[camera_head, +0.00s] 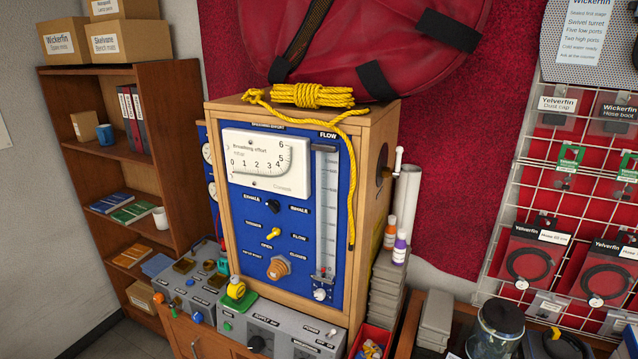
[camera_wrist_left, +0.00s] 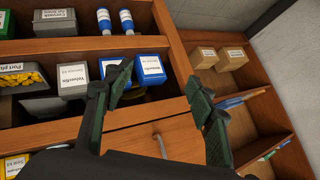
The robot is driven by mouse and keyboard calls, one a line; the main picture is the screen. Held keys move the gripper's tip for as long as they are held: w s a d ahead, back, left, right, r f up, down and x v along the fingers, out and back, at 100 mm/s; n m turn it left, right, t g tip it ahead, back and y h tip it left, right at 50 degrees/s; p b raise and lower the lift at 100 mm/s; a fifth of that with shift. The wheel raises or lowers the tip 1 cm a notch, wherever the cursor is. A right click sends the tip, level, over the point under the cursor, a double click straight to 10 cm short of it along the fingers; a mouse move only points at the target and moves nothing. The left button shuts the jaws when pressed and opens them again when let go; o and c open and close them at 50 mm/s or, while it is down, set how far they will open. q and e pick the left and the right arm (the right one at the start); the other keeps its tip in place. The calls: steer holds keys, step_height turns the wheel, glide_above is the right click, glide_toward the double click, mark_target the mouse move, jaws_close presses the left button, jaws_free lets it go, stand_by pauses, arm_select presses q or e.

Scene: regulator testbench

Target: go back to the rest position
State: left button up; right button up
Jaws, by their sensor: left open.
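My left gripper (camera_wrist_left: 159,82) shows in the left wrist view with its two dark green fingers spread apart. It is open, and nothing is between the fingers. Behind the fingers are a wooden cabinet front (camera_wrist_left: 145,137) with a metal handle and open compartments. No gripper shows in the head view, and my right gripper is in neither view.
The regulator testbench (camera_head: 285,215) stands in the middle of the head view, with yellow rope (camera_head: 312,95) on top. A bookshelf (camera_head: 155,90) is at left and a wire rack (camera_head: 510,190) at right. The wrist view shows small boxes (camera_wrist_left: 149,68) in wooden compartments.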

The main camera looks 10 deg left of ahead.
arm_select(q)
steer(key=s+d+f+g, duration=0.1)
steer(key=s+d+f, duration=0.3)
steer(key=s+f, duration=0.3)
steer(key=s+d+f+n+g+h, duration=0.1)
steer(key=s+d+f+g, duration=0.1)
steer(key=s+d+f, duration=0.45)
steer(key=s+d+f+g, duration=0.1)
steer(key=s+d+f, duration=0.1)
steer(key=s+f, duration=0.5)
steer(key=s+d+f+g, duration=0.1)
steer(key=s+d, duration=0.3)
steer(key=s, duration=0.3)
steer(key=s+d+f+g+h, duration=0.1)
steer(key=s+d+f, duration=0.1)
steer(key=s+d, duration=0.3)
steer(key=s+d+f+n+g, duration=0.1)
steer(key=s+d, duration=0.3)
steer(key=s, duration=0.6)
steer(key=shift+s+d+f+h, duration=0.25)
steer(key=shift+d+f+h, duration=0.15)
steer(key=shift+f, duration=0.25)
